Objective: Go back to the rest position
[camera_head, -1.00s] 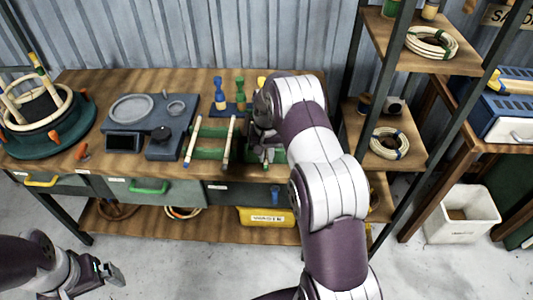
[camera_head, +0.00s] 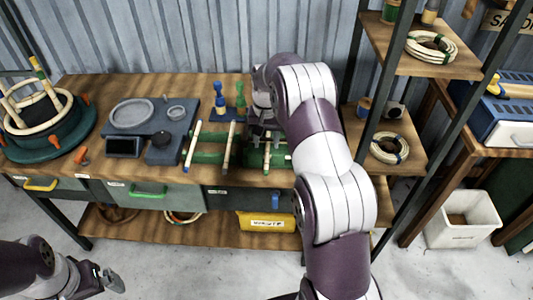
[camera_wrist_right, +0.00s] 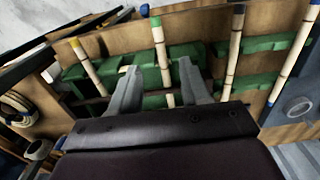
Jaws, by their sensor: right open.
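My right gripper (camera_head: 262,137) is over the green rack (camera_head: 207,157) on the workbench, with its arm coming in from the lower right. In the right wrist view the same gripper (camera_wrist_right: 155,88) has its two fingers apart, above a rattan stick (camera_wrist_right: 161,58) with a green end. The stick lies on the green blocks and shows between the fingers, which do not appear to grip it. Other rattan sticks (camera_head: 192,145) with coloured ends lie across the rack. My left gripper (camera_head: 112,280) is at the lower left over the floor; its jaw opening is unclear.
A dark device (camera_head: 147,130) with a round plate stands on the workbench (camera_head: 75,160). A round bending form (camera_head: 45,137) is at the far left. A shelf with coils (camera_head: 431,47) stands close to the right of my right arm. A white bin (camera_head: 462,222) is on the floor.

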